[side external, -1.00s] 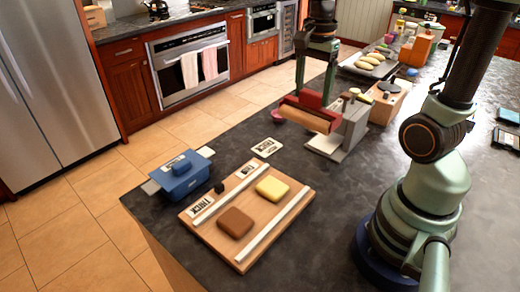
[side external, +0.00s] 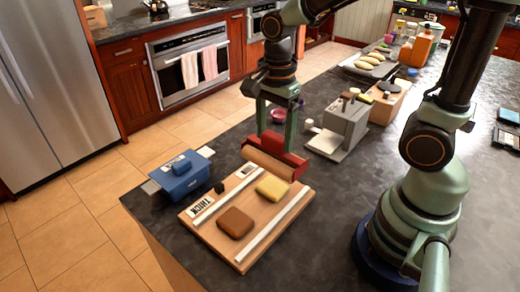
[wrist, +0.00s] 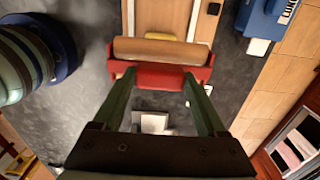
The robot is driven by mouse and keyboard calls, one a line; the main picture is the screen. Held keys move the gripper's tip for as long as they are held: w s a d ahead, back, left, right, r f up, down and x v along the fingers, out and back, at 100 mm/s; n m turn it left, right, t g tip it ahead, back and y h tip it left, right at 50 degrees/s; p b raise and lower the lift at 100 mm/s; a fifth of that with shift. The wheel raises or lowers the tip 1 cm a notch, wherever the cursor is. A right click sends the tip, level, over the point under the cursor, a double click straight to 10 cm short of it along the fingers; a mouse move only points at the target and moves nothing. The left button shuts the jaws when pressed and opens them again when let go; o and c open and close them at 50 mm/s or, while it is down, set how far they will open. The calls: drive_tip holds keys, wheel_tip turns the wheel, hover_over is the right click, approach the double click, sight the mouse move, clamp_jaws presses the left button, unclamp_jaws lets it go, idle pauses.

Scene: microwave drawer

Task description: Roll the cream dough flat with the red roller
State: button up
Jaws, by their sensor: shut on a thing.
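My gripper (side external: 277,138) is shut on the red roller (side external: 292,165), which has a red frame and a tan wooden cylinder. The roller is held at the far end of the wooden board (side external: 250,255), and I cannot tell its exact height. The cream dough (side external: 272,188), a pale yellow rounded slab, lies on the board just nearer than the roller. In the wrist view the roller (wrist: 160,50) spans between my fingers (wrist: 160,77) and hides most of the cream dough (wrist: 158,36).
A brown dough slab (side external: 235,222) lies on the board's near part. White rails (side external: 275,225) run along the board, with a THICK label on the left.

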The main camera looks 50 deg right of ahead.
drive_tip(key=shift+f, duration=3.3)
